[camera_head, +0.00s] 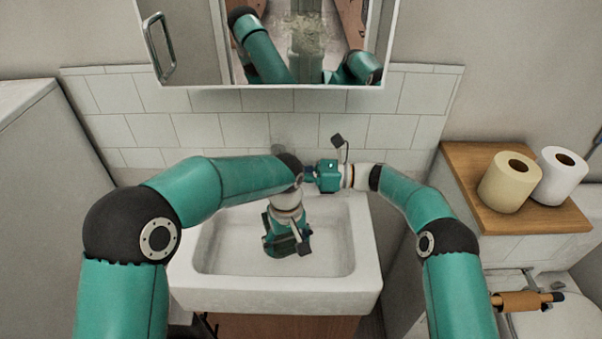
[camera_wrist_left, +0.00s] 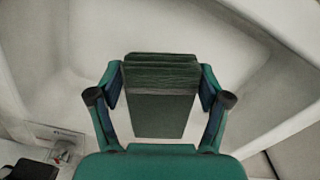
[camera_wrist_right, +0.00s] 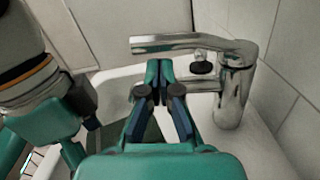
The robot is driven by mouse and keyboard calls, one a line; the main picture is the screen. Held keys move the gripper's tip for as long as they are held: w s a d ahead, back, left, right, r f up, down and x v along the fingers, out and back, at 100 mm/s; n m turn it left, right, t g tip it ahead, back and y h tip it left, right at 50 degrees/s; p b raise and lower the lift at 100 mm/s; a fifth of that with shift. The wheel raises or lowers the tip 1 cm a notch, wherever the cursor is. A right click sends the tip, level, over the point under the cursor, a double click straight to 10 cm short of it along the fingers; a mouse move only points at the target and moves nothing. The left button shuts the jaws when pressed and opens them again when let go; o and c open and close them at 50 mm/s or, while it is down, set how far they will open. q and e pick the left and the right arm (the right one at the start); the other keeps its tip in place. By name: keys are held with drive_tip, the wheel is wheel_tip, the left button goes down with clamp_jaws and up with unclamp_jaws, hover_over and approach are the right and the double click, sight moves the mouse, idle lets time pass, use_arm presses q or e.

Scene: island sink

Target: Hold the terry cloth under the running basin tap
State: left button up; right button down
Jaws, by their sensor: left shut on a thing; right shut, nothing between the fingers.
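The terry cloth (camera_wrist_left: 160,112) is a dark green folded piece in the left wrist view. My left gripper (camera_wrist_left: 161,86) is shut on its two sides. In the head view my left gripper (camera_head: 287,240) points down into the white basin (camera_head: 222,255); the cloth cannot be made out clearly there. The chrome tap (camera_wrist_right: 234,95) stands at the basin's back in the right wrist view. My right gripper (camera_wrist_right: 158,70) is shut and empty beside the tap, its tips near the long upper bar. The head view shows my right gripper (camera_head: 310,176) behind my left wrist. I see no running water.
A mirror cabinet (camera_head: 210,50) hangs above the tiled wall behind the basin. Toilet rolls (camera_head: 508,185) stand on a wooden shelf (camera_head: 470,190) at the right. My two wrists are close together over the basin's back, leaving little room between them.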

drive_tip(key=shift+a, duration=0.1)
drive_tip(key=shift+w+a+r, duration=0.1)
drive_tip(key=shift+w+r, duration=0.05)
drive_tip(key=shift+r, duration=0.75)
